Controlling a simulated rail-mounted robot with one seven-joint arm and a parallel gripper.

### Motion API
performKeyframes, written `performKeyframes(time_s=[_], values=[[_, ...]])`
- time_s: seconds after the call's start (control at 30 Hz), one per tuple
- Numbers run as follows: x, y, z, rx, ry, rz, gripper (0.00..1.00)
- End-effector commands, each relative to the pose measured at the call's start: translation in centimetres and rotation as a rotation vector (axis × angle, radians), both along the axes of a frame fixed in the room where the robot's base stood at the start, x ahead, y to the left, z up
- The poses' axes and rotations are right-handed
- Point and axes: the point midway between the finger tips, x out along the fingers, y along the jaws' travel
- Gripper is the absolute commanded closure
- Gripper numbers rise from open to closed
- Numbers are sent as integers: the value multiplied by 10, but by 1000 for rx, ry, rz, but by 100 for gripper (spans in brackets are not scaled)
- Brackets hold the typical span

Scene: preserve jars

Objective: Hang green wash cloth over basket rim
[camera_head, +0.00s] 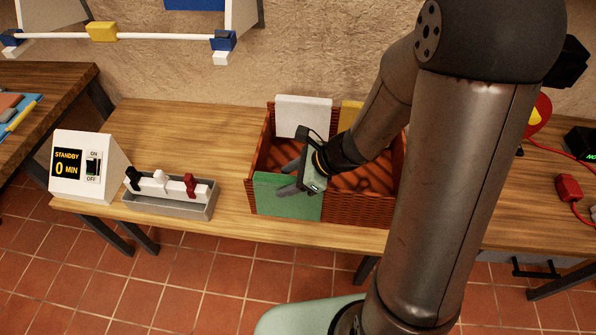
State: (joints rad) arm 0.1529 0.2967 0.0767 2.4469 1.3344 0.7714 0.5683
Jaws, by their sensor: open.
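The green wash cloth (270,199) hangs over the front rim of the basket (366,210), near its left end, with a flat green part down the outside of the front wall. The basket is reddish-brown and woven and stands on the wooden table. My gripper (288,180) is open at the top of the cloth, just above the front rim, its fingers pointing left. I cannot tell whether the fingers touch the cloth. Part of the basket's inside and right side is hidden behind my arm.
A white cloth (303,116) and a yellow cloth (350,115) hang on the basket's back rim. Left of the basket are a grey tray (170,206) with clips and a white switch box (85,168) reading STANDBY. Bare tabletop (215,140) lies behind the tray.

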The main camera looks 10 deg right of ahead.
Motion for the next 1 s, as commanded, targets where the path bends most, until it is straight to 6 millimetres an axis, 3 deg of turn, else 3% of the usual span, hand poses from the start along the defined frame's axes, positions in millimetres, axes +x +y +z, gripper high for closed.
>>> performKeyframes(time_s=[0.17, 0.7, 1.0], values=[[-3, -14, 17, 0, -5, -2, 48], [-26, -99, 104, -2, -5, -2, 48], [-31, -117, 122, -1, -1, 0, 48]])
